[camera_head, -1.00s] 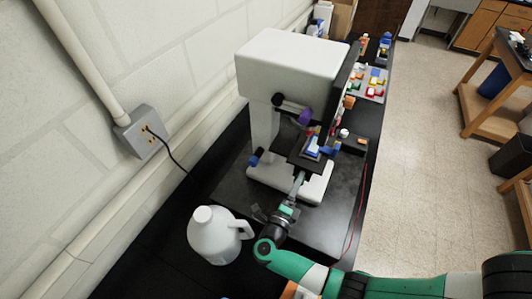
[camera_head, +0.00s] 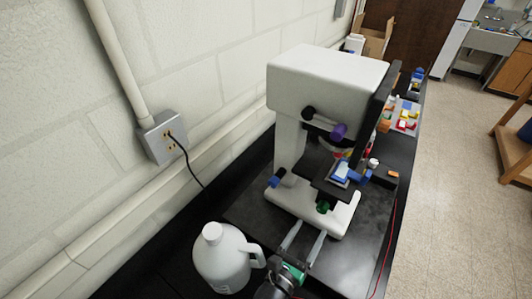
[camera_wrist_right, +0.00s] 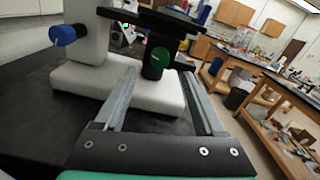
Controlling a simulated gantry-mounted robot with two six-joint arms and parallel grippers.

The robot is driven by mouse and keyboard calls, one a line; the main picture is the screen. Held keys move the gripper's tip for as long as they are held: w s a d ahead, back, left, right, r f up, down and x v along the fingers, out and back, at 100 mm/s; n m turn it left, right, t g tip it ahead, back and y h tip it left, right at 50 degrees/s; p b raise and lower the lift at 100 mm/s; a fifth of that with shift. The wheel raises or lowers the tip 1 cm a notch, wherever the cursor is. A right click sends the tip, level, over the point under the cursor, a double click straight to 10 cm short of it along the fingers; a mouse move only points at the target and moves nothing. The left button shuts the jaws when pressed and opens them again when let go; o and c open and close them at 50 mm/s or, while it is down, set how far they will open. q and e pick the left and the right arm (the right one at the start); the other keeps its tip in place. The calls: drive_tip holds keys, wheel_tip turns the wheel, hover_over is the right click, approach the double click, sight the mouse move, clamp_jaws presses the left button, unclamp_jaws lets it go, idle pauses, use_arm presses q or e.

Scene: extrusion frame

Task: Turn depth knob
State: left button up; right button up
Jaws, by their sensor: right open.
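A white microscope-like machine (camera_head: 322,82) stands on the black bench. A green knob (camera_head: 323,207) sits low under its black stage (camera_head: 318,176), above the white base. Blue knobs show at the left (camera_head: 275,182) and right (camera_head: 366,177), and a purple knob (camera_head: 338,132) sits higher up. Which one is the depth knob is not marked. My right gripper (camera_head: 308,232) is open and empty in front of the base. In the right wrist view, the green knob (camera_wrist_right: 158,57) appears between the fingers, beyond the tips, apparently untouched. My left gripper is not in view.
A white jug (camera_head: 221,262) stands left of my right gripper, close to it. A wall outlet (camera_head: 163,138) with a black cord is at left. Coloured blocks (camera_head: 404,115) lie behind the machine. A red cord runs along the bench's right side.

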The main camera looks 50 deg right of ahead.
drive_tip(key=w+a+r+n+t+h, duration=0.1)
drive_tip(key=w+r+n+t, duration=0.1)
drive_tip(key=r, duration=0.7)
drive_tip(key=w+a+r+n+t+h+p, duration=0.1)
drive_tip(key=w+r+t, duration=0.3)
drive_tip(key=r, duration=0.5)
drive_tip(key=w+a+r+n+t+h, duration=0.2)
drive_tip(key=w+a+r+n+t, duration=0.1)
drive_tip(key=r, duration=0.7)
drive_tip(key=shift+w+t+p, duration=0.3)
drive_tip(key=shift+w+t, duration=0.25)
drive_tip(key=shift+t, duration=0.45)
drive_tip(key=shift+a, duration=0.1)
